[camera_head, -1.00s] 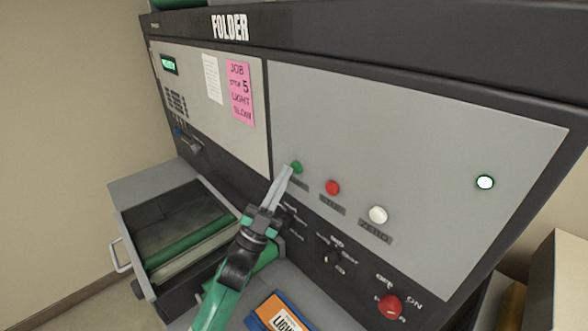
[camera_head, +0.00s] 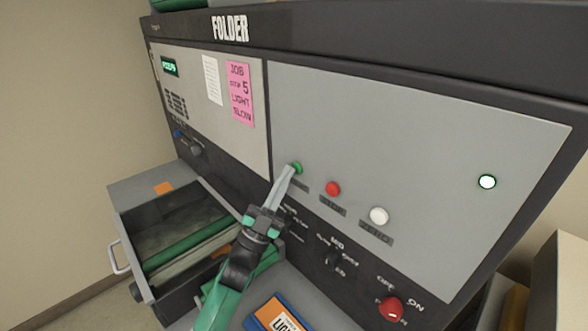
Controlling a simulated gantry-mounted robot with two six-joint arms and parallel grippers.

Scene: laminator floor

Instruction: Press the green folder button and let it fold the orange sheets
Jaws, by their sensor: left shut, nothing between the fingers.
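The green button (camera_head: 297,168) is at the left of a row on the grey panel of the folder (camera_head: 400,140). My left gripper (camera_head: 288,171) is shut and empty, its fingertips at the green button; I cannot tell whether they press it in. Another orange piece (camera_head: 222,250) shows inside the tray, partly hidden by my arm. My right gripper is not in view.
A red button (camera_head: 333,189) and a white button (camera_head: 379,216) sit right of the green one. A red switch knob (camera_head: 391,308) is lower right. A white light (camera_head: 487,182) glows. A blue and orange box (camera_head: 277,315) lies below my arm. A pink note (camera_head: 240,95) hangs left.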

